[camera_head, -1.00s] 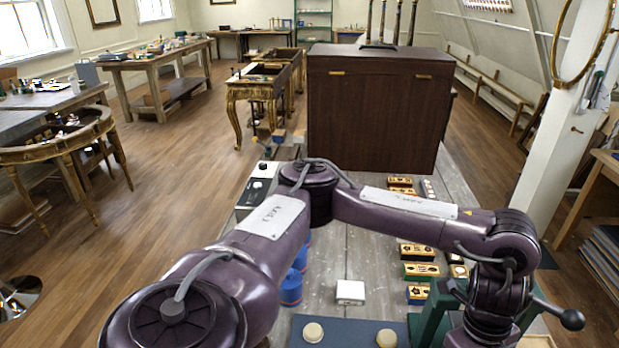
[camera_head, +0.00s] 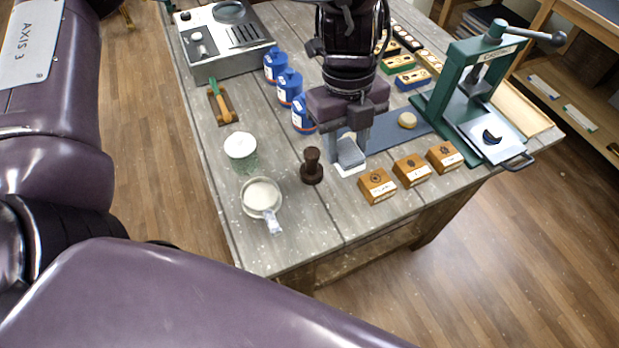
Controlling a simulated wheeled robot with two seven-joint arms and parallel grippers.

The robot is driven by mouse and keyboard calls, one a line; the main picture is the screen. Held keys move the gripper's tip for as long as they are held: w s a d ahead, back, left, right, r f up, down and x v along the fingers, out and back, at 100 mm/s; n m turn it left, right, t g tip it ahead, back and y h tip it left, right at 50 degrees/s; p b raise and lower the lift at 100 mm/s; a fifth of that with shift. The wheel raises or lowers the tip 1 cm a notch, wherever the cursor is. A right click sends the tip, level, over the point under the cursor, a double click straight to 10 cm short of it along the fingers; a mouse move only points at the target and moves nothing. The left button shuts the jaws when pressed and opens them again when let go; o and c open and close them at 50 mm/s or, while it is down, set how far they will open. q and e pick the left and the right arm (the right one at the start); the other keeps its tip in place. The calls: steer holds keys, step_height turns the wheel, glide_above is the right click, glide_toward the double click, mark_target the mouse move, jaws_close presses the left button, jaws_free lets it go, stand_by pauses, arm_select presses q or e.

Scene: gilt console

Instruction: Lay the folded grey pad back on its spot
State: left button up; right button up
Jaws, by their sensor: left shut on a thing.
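The folded grey pad (camera_head: 350,153) is between the fingertips of my left gripper (camera_head: 349,144), near the front edge of the grey plank table. My left gripper points down and is shut on the pad. A white patch (camera_head: 349,171) shows just under and in front of the pad. I cannot tell whether the pad touches it. My right gripper is not in view.
A dark stamp (camera_head: 312,167) stands close left of the pad, and wooden blocks (camera_head: 378,186) stand to its right. Behind are a blue mat (camera_head: 385,136) and blue bottles (camera_head: 289,88). A white-filled cup (camera_head: 261,196) stands left; a green press (camera_head: 465,85) stands right.

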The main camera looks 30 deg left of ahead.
arm_select(q)
steer(key=f, duration=1.6)
steer(key=shift+w+d+f, duration=0.1)
steer(key=shift+w+d, duration=0.1)
steer(key=shift+w, duration=0.05)
steer(key=shift+f+b, duration=0.35)
steer(key=shift+f, duration=1.5)
steer(key=shift+f, duration=0.2)
steer(key=o, duration=0.9)
steer(key=shift+r, duration=0.1)
steer(key=r, duration=0.4)
steer(key=a+r, duration=0.1)
steer(key=r, duration=0.3)
steer(key=w+r, duration=0.1)
steer(key=r, duration=0.3)
steer(key=shift+a+r, duration=0.1)
steer(key=shift+a, duration=0.15)
